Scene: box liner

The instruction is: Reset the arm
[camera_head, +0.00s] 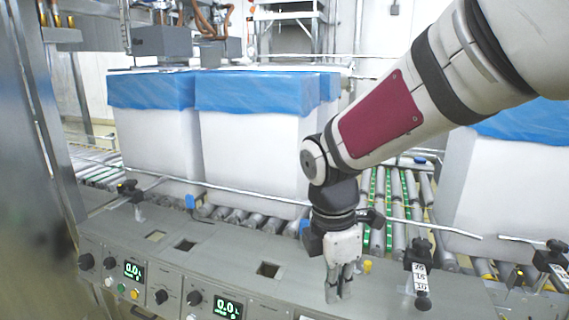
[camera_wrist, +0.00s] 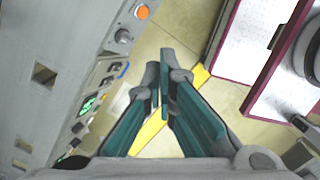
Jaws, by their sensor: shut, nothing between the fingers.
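My gripper (camera_head: 340,292) hangs pointing down over the right part of the grey control console (camera_head: 225,262) in the head view. Its fingers are together with nothing between them. In the wrist view the two teal-padded fingers of my gripper (camera_wrist: 165,95) converge above the floor, beside the console's front panel (camera_wrist: 100,75). My arm comes in from the upper right, bent down at the elbow and wrist.
White boxes with blue liners (camera_head: 250,135) stand on the roller conveyor (camera_head: 395,200) behind the console. Another lined box (camera_head: 490,190) is at the right. A metal rail (camera_head: 240,192) runs before them. Knobs and displays (camera_head: 228,308) line the console front. Open floor (camera_wrist: 165,30) shows in the wrist view.

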